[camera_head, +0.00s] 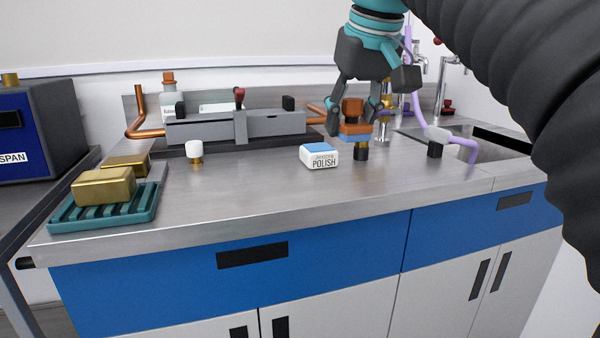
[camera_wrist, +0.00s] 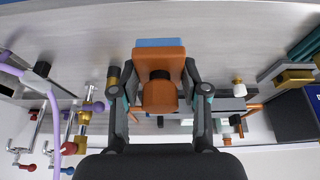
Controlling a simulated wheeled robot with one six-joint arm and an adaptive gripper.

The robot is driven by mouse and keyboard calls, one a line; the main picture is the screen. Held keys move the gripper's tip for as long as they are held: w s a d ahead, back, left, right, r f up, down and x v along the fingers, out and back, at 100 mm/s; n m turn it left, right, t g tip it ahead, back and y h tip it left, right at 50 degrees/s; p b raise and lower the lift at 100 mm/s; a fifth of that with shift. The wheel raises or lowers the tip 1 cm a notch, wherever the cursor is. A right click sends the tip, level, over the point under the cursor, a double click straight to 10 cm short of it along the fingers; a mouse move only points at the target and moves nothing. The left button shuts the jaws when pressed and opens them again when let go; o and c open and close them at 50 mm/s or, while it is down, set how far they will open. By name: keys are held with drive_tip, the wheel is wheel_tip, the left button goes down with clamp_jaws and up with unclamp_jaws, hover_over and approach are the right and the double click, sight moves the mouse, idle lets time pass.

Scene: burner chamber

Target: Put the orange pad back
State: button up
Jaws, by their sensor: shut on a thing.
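The orange pad (camera_head: 354,131) is a flat orange block with a browner knob on top. My gripper (camera_head: 353,117) points down and is shut on that knob. In the wrist view the pad (camera_wrist: 159,62) lies between the fingers of my gripper (camera_wrist: 160,93). The pad seems held above the bench, but its exact height is hard to tell. A white block marked "POLISH" (camera_head: 320,158) with a blue top stands on the bench, just left of and nearer than the pad. A blue edge shows beyond the pad in the wrist view.
A black-topped brass knob (camera_head: 361,152) stands by the pad. A white-topped knob (camera_head: 195,151) and a grey burner rig (camera_head: 235,125) are farther left. Gold blocks and a teal rack (camera_head: 65,218) are at far left; taps and sink (camera_head: 490,150) at right. The front middle is clear.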

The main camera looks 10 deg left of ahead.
hover_over(292, 180)
drive_tip(key=s, duration=0.1)
drive_tip(key=f, duration=0.7)
drive_tip(key=shift+s+d+b, duration=0.2)
drive_tip(key=shift+d+b, duration=0.1)
drive_tip(key=shift+d, duration=0.1)
drive_tip(key=shift+f+b, duration=0.7)
drive_tip(key=shift+f, duration=1.3)
drive_tip(key=shift+f, duration=0.1)
drive_tip(key=o, duration=1.1)
drive_tip(key=shift+r, duration=0.35)
drive_tip(key=p+v, duration=0.2)
drive_tip(key=v, duration=0.9)
drive_tip(key=shift+r+p, duration=0.25)
drive_tip(key=shift+p, duration=0.15)
drive_tip(key=shift+s+d, duration=0.1)
